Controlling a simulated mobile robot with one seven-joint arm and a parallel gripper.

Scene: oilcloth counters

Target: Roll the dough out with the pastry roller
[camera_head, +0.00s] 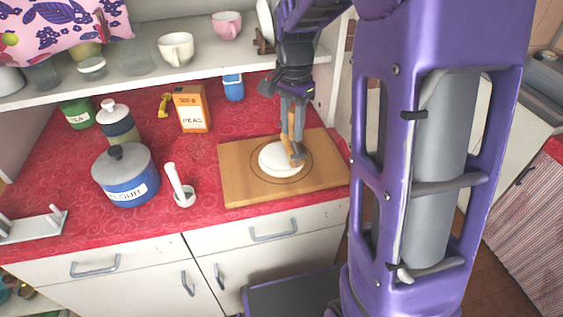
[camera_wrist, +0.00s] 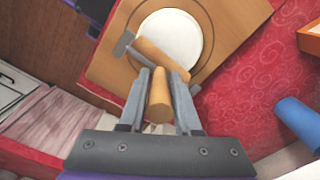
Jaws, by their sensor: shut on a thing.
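The dough (camera_head: 280,160) is a flat white disc on the wooden board (camera_head: 240,188), inside a dark ring marked on the wood. It also shows in the wrist view (camera_wrist: 172,36). The pastry roller (camera_wrist: 158,95) has a wooden handle, a metal bracket and a short wooden roller head. My gripper (camera_wrist: 160,82) is shut on the roller's handle. In the head view my gripper (camera_head: 291,115) points down over the board.
A shelf with cups (camera_head: 176,48) hangs above.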

